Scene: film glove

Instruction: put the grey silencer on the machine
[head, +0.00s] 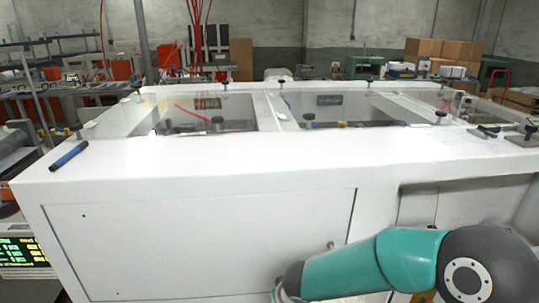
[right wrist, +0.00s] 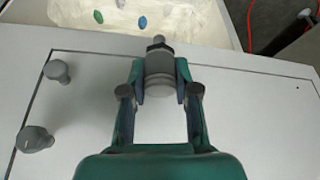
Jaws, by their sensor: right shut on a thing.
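The grey silencer (right wrist: 160,77) is in the right wrist view, a short ribbed cylinder with a dark collar and a narrower grey tip pointing up in the picture. My right gripper (right wrist: 161,90) is shut on it, one finger on each side. Behind it is a white panel (right wrist: 90,112) with a dark outline. In the head view the white machine (head: 230,165) fills the middle, and my teal right arm reaches across its front at lower right. The right gripper and silencer do not show there. My left gripper is not in view.
Two grey knobs, an upper one (right wrist: 57,71) and a lower one (right wrist: 34,139), stand on the panel's left. Beyond its edge is a pale recess (right wrist: 180,18) with green and blue pieces. A blue pen-like stick (head: 70,154) lies on the machine's left corner.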

